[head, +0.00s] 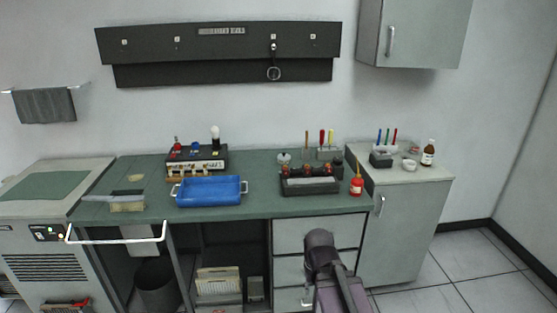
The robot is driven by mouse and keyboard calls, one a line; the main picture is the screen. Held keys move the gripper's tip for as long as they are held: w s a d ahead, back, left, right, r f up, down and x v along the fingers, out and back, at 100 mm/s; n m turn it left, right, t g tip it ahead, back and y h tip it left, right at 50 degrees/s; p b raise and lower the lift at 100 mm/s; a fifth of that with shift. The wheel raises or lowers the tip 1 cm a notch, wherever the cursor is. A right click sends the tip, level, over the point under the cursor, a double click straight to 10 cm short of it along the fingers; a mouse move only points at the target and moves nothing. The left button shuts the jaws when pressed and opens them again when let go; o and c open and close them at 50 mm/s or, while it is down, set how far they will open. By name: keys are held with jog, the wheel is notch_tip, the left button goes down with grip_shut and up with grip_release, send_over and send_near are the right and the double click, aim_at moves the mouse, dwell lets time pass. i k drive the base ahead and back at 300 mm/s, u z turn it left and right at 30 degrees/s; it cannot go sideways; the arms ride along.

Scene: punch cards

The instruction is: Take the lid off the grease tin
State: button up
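I cannot tell for sure which thing is the grease tin. A small round silver-grey container (284,158) stands at the back of the green workbench, behind the dark rack. A small pale round container (409,163) sits on the right cabinet top. Both are too small to show whether a lid is on. A part of my arm rises at the bottom, in front of the drawers and well below both containers. My gripper's fingers do not show.
The green workbench (255,206) holds a blue tray (209,191), a control box (197,160), a dark rack (310,186) and a red bottle (356,186). A brown bottle (428,153) stands on the right cabinet. A white rail (117,240) sticks out at front left.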

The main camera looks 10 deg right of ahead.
aim_at(284, 157)
jog(key=z, duration=0.1)
jog(key=i, duration=0.95)
jog(key=u, duration=0.05)
